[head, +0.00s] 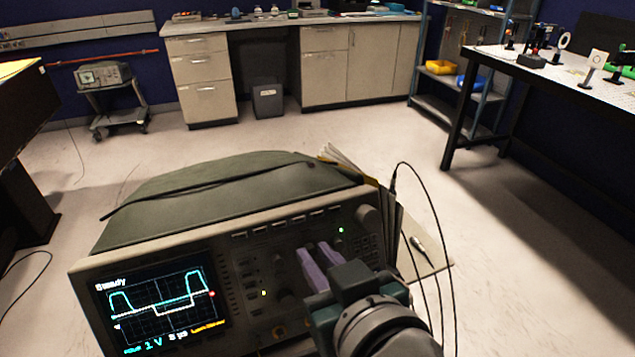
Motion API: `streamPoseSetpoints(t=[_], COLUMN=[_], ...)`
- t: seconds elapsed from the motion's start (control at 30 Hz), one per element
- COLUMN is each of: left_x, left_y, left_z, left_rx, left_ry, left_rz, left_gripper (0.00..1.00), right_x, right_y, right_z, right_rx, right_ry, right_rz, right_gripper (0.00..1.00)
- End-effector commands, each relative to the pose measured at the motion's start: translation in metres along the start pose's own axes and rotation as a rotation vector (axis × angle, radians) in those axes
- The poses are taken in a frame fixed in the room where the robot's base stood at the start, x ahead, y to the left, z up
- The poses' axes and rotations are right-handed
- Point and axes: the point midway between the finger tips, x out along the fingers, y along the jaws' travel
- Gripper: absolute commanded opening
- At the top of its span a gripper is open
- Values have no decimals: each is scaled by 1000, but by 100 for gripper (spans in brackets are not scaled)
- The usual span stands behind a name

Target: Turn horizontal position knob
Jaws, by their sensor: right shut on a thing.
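An oscilloscope (90,262) stands tilted in front of me, its lit screen (160,305) on the left showing cyan and white traces. Its control panel with buttons and knobs (281,290) is on the right of the front face. My right gripper (318,262) is at the panel, its purple fingers pressed close together on a knob. The fingers and wrist hide that knob and much of the lower right panel. Another large knob (367,217) shows at the upper right corner. My left gripper is not in view.
A green-grey bag (215,190) lies on top of the oscilloscope. Black cables (437,215) loop beside its right side, near papers. A bench (540,72) stands at right, a cart (105,98) at back left. The floor between is mostly clear.

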Motion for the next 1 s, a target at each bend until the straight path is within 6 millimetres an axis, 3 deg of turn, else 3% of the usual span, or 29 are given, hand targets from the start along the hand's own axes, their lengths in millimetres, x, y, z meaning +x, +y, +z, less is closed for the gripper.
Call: streamPoseSetpoints(t=[1.0], left_x=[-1], left_y=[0], left_z=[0], left_rx=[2], left_ry=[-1], left_rz=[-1], left_gripper=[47], right_x=[0], right_y=[0], right_z=[1], right_rx=[-613], right_ry=[14], right_rz=[-16], right_gripper=[0])
